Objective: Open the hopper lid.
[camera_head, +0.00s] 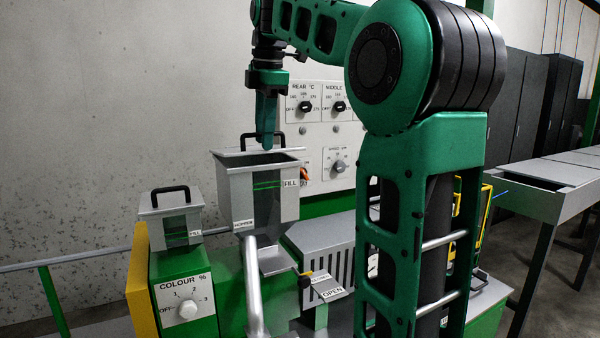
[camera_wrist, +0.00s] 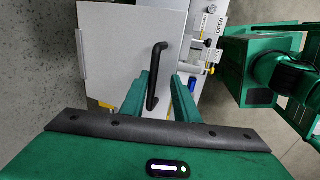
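The grey hopper (camera_head: 250,200) stands in the middle of the head view, with a "HOPPER" label on its front and a "FILL" label at its right. A black bar handle (camera_head: 245,142) rises at its top. In the wrist view the pale grey lid (camera_wrist: 115,45) is seen from above, with the handle (camera_wrist: 155,75) near its right edge. My gripper (camera_head: 266,147) points down over the handle. In the wrist view its two green fingers (camera_wrist: 161,85) are apart, with the handle between them. I cannot tell whether either finger touches it.
A smaller lidded box (camera_head: 170,215) stands at left above the colour dial (camera_head: 187,308). The control panel (camera_head: 320,135) with knobs is close behind the hopper. A silver pipe (camera_head: 252,285) runs down in front. A long grey table (camera_head: 535,190) stands at right.

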